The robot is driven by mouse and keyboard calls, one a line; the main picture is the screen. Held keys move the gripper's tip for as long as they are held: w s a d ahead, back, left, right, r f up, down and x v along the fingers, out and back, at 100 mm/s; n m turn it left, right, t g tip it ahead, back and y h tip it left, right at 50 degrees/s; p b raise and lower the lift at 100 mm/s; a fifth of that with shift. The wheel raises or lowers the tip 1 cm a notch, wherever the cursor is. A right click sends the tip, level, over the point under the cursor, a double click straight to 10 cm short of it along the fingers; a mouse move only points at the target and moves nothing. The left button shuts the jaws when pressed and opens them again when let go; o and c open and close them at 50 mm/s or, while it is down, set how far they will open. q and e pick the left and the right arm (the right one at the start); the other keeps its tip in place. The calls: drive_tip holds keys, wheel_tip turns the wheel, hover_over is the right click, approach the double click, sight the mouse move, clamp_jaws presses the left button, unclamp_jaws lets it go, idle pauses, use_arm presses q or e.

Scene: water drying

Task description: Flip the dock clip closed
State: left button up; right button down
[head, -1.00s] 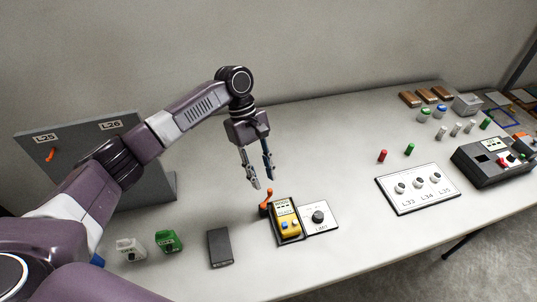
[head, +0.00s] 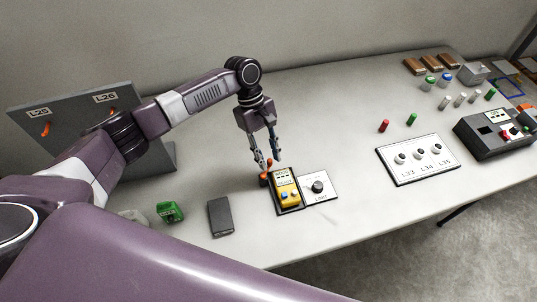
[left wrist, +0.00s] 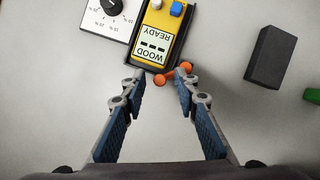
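The dock (head: 275,204) is a dark cradle holding a yellow meter (head: 286,188), whose screen reads WOOD READY in the left wrist view (left wrist: 157,38). The orange dock clip (head: 264,176) is at the dock's far-left corner; in the left wrist view it shows as an orange bar (left wrist: 173,74) with rounded ends at the screen end of the meter. My left gripper (head: 268,163) is open and empty, pointing down just above the clip. In the left wrist view its fingertips (left wrist: 158,82) lie either side of the clip; contact cannot be told. My right gripper is out of view.
A LIMIT dial plate (head: 323,190) adjoins the dock's right side. A dark grey block (head: 221,217) and a green block (head: 169,212) stand to the left. A grey panel (head: 70,122) stands behind my arm. The table behind the dock is clear.

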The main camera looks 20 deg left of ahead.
use_arm(q)
clamp_jaws()
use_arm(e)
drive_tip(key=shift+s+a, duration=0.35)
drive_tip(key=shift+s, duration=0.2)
